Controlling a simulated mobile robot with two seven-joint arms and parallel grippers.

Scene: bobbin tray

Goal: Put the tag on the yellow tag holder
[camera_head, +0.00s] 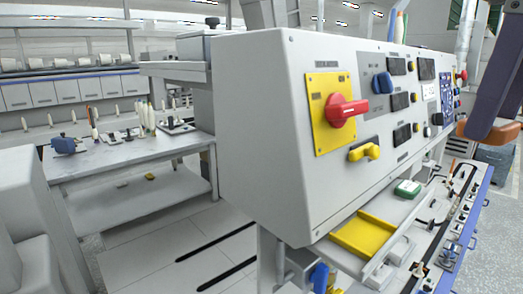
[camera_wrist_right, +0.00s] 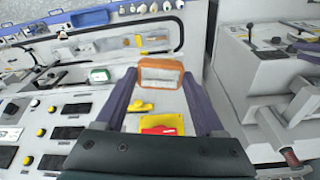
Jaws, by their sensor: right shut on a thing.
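An orange tag (camera_head: 476,131) is held between the purple fingers of my right gripper (camera_head: 490,128) at the right edge of the head view. In the right wrist view the tag (camera_wrist_right: 160,64) shows as an orange frame with a pale middle, between the two fingertips (camera_wrist_right: 160,78). The yellow tag holder (camera_head: 365,152) is a small yellow hook-like piece on the sloped panel face, below the red switch. It also shows in the right wrist view (camera_wrist_right: 140,106). The tag is apart from it. My left gripper is not in view.
A red rotary switch (camera_head: 345,110) sticks out from a yellow plate (camera_head: 322,132) beside the holder. Dark displays and buttons (camera_head: 402,134) line the panel to its right. Below are a yellow tray (camera_head: 362,236) and a green-and-white box (camera_head: 407,189). A workbench (camera_head: 130,160) stands behind on the left.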

